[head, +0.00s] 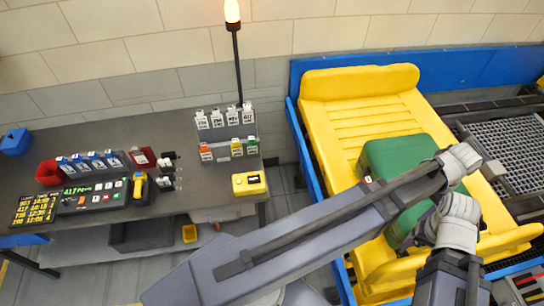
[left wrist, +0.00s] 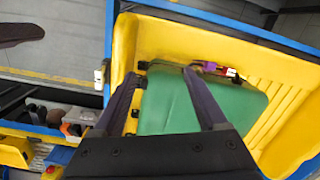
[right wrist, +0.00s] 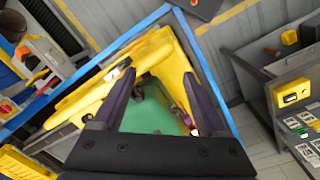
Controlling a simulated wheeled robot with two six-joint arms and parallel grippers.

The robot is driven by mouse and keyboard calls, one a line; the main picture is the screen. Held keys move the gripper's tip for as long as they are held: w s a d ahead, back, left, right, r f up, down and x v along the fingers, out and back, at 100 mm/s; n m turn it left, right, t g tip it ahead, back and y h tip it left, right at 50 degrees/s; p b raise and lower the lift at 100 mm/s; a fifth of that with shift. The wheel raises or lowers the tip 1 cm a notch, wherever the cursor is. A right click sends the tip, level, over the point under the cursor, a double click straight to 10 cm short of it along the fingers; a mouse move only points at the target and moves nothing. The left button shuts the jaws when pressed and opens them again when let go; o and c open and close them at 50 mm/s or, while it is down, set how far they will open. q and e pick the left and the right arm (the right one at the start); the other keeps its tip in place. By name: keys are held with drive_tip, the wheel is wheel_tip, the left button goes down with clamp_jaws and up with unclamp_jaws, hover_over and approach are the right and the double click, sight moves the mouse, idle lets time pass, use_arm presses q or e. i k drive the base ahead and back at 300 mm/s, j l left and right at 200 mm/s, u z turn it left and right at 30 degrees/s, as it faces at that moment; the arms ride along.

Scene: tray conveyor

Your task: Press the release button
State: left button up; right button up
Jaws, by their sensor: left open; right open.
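A small yellow box (head: 249,183) with a dark panel on its front sits at the right end of the grey desk; it also shows in the right wrist view (right wrist: 292,94). A dark console (head: 100,192) with several coloured buttons lies further left. I cannot tell which of these carries the release button. A green suitcase (head: 385,157) lies in a yellow tray (head: 330,125). My left gripper (left wrist: 163,74) is open over the suitcase, fingers on either side of its handle edge. My right gripper (right wrist: 160,78) is open, also over the suitcase. Neither gripper is near the desk.
The tray stands on a blue-framed conveyor (head: 308,165). Tag racks (head: 225,120), a red bin (head: 48,173) and a lit lamp on a pole (head: 232,12) are on the desk. Grey grating (head: 515,145) lies right of the tray. Floor shows between desk and conveyor.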

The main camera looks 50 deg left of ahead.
sight(256, 178)
drive_tip(key=u, duration=1.9)
